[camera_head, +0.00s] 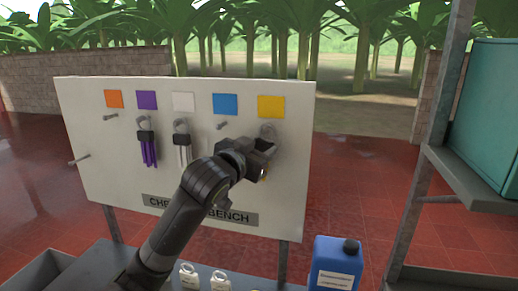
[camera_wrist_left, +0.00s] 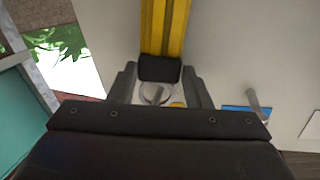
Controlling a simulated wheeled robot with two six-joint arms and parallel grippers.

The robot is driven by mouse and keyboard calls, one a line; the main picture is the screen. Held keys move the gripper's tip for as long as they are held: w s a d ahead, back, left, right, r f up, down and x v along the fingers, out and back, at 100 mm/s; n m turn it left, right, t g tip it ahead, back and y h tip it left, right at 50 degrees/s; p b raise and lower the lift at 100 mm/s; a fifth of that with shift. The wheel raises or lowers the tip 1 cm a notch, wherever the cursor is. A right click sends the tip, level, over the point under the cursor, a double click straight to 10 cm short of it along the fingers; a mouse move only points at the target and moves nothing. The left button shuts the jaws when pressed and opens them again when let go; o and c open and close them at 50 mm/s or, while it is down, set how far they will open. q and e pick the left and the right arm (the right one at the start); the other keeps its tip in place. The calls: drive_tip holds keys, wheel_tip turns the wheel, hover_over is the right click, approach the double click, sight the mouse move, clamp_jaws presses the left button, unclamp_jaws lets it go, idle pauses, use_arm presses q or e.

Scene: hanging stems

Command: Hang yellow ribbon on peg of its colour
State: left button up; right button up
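The yellow ribbon (camera_wrist_left: 165,25) hangs from a black clip (camera_wrist_left: 159,68) with a metal ring (camera_wrist_left: 152,94). In the left wrist view the ring appears to be around a peg (camera_wrist_left: 160,95). In the head view the ring (camera_head: 267,131) shows just below the yellow square (camera_head: 271,106), and most of the ribbon is hidden behind my gripper. My left gripper (camera_head: 265,150) is at this spot. Its two fingers (camera_wrist_left: 159,75) stand on either side of the clip with narrow gaps, apparently open. My right gripper is not in view.
The white board (camera_head: 90,140) also carries orange, purple, white and blue squares with pegs. A purple ribbon (camera_head: 148,150) and a white ribbon (camera_head: 184,155) hang there. A blue jug (camera_head: 335,264) and white bottles (camera_head: 189,276) stand below. A teal crate (camera_head: 490,115) sits on a shelf at right.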

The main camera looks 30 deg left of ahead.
use_arm(q)
drive_tip(key=o, duration=0.4)
drive_tip(key=shift+w, duration=0.1)
drive_tip(key=shift+s, duration=0.5)
drive_tip(key=s+b, duration=1)
drive_tip(key=s, duration=0.1)
drive_tip(key=s+r+b, duration=0.1)
drive_tip(key=s+b, duration=0.4)
drive_tip(key=b, duration=0.1)
drive_tip(key=shift+s, duration=0.25)
